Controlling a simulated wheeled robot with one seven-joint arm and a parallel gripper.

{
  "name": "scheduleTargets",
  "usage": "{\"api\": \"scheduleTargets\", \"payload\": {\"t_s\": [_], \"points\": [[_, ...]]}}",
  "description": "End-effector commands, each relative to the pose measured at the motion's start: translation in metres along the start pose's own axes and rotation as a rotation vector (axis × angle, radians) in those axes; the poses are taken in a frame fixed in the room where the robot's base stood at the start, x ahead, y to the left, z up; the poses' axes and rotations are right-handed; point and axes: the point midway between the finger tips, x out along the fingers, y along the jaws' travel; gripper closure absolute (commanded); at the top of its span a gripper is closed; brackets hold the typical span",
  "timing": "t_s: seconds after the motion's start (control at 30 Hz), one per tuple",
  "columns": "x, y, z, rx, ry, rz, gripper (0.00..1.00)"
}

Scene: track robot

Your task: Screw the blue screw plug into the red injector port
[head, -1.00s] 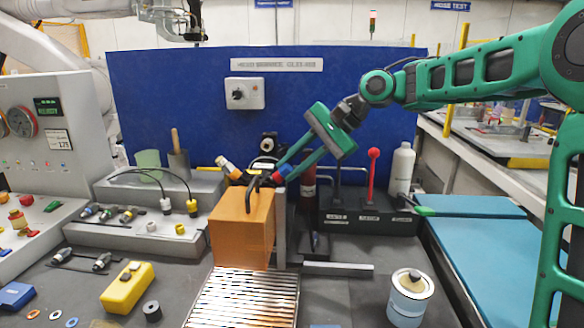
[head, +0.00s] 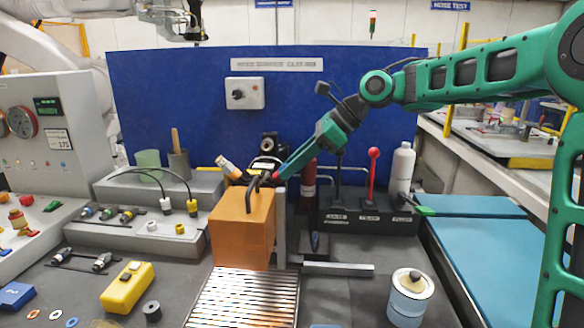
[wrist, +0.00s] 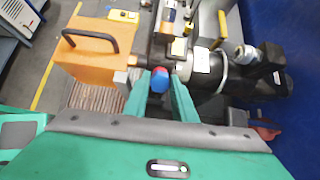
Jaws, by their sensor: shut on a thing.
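My gripper (head: 284,170) is beside the orange block's upper right edge in the head view, seen edge-on. In the wrist view its two green fingers (wrist: 162,94) are shut on the blue screw plug (wrist: 159,81). The red injector port (wrist: 159,69) shows as a small red patch right at the plug's far end. The plug and port look in line and touching, but thread depth cannot be told. In the head view a bit of red port (head: 275,177) shows at the fingertips, and the plug is mostly hidden by the fingers.
The orange block (head: 242,232) with a black handle stands close left of my gripper, above a ribbed metal grate (head: 240,298). A dark machine body (wrist: 210,70) lies close on the right in the wrist view. A red-knobbed lever (head: 373,165) stands to the right.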

Motion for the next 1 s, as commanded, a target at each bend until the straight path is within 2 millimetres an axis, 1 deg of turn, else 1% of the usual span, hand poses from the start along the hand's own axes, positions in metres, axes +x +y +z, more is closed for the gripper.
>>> {"api": "scheduleTargets", "payload": {"t_s": [0.1,0.3,0.33,0.4,0.67,0.77,0.87,1.0], "points": [[0.003,0.003,-0.002,0.043,0.005,0.01,1.0],[0.002,0.003,-0.002,0.045,0.005,0.01,1.0],[0.002,0.003,-0.002,0.044,0.005,0.01,0.69],[0.002,0.003,-0.002,0.043,0.005,0.009,0.54],[0.0,0.001,-0.001,0.041,0.003,0.003,0.54],[-0.003,0.0,-0.001,0.041,0.002,0.002,0.54],[-0.013,0.0,-0.001,0.041,0.002,0.001,0.54],[-0.038,-0.002,-0.002,0.041,0.002,-0.001,0.54]]}}
